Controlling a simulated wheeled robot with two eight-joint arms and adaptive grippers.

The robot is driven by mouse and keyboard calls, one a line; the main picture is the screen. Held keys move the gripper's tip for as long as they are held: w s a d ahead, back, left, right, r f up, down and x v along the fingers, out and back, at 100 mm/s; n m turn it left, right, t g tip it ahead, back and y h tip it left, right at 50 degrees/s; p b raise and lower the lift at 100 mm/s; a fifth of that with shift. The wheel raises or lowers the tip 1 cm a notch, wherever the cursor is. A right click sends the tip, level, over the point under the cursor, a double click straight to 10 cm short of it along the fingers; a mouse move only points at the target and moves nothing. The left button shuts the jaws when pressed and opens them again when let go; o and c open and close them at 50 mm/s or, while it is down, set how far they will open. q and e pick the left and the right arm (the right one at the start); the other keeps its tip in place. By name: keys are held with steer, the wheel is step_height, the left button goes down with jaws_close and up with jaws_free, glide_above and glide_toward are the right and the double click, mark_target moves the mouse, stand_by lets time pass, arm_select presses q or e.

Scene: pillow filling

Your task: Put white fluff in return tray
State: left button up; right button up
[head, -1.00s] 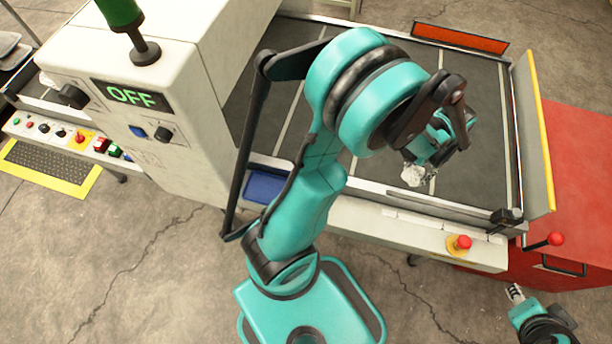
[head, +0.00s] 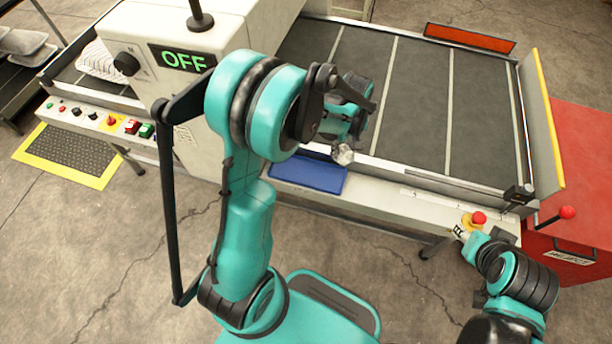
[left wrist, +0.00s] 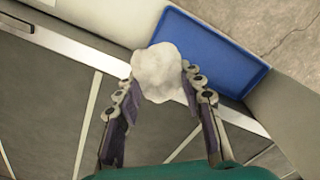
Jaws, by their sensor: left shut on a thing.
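A small clump of white fluff (head: 343,154) is held in my left gripper (head: 344,146), which is shut on it. In the left wrist view the fluff (left wrist: 157,72) sits between the two fingertips, and the blue return tray (left wrist: 205,52) lies just beyond it. In the head view the blue tray (head: 308,174) is on the front ledge of the conveyor, a little left of and below the fluff. The fluff is above the conveyor's front rail, apart from the tray. My right gripper (head: 459,231) is near the red stop button; its fingers are too small to read.
The dark conveyor belt (head: 410,90) lies behind the tray. A red stop button (head: 479,218) sits on the front ledge at the right. A white machine with an OFF display (head: 184,60) stands at the left. A red reject bin (head: 585,150) is at the far right.

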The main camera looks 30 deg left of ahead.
arm_select(q)
steer(key=shift+w+a+f+n, duration=0.15)
steer(key=shift+w+n, duration=0.25)
steer(key=shift+n, duration=0.6)
steer(key=shift+w+n, duration=0.1)
steer(key=shift+n, duration=0.4)
steer(key=shift+a+f+n, duration=0.1)
steer(key=shift+n, duration=0.3)
steer(key=b, duration=0.5)
glide_above(306, 173)
step_height(306, 173, down, 7)
steer(key=shift+w+r, duration=0.1)
step_height(306, 173, down, 4)
steer(key=shift+f+b, duration=0.1)
steer(key=shift+b, duration=0.75)
